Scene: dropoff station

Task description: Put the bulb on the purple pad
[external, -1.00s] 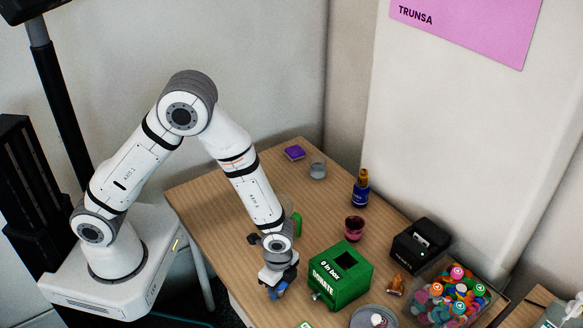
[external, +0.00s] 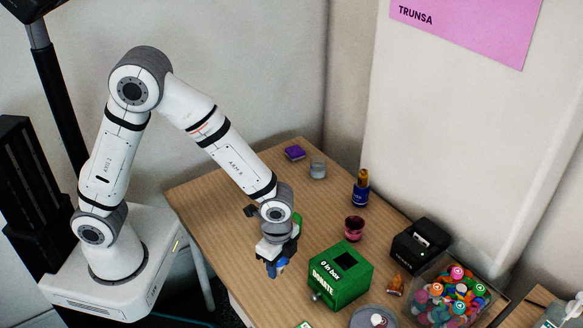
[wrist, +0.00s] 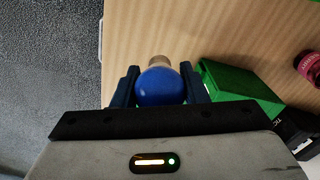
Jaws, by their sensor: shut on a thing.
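The bulb (wrist: 158,86) is blue with a tan base end, and it sits between the two dark fingers of my gripper (wrist: 158,88) in the wrist view. My gripper (external: 277,268) is shut on it. In the external view the gripper is at the table's front edge, left of the green donation box, and a bit of blue shows between the fingers. The purple pad (external: 294,153) lies at the far back corner of the table, well away from my gripper. The pad is not in the wrist view.
The green donation box (external: 341,276) stands close to the right of my gripper. A glass (external: 318,169) stands beside the pad. The table's back left is clear.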

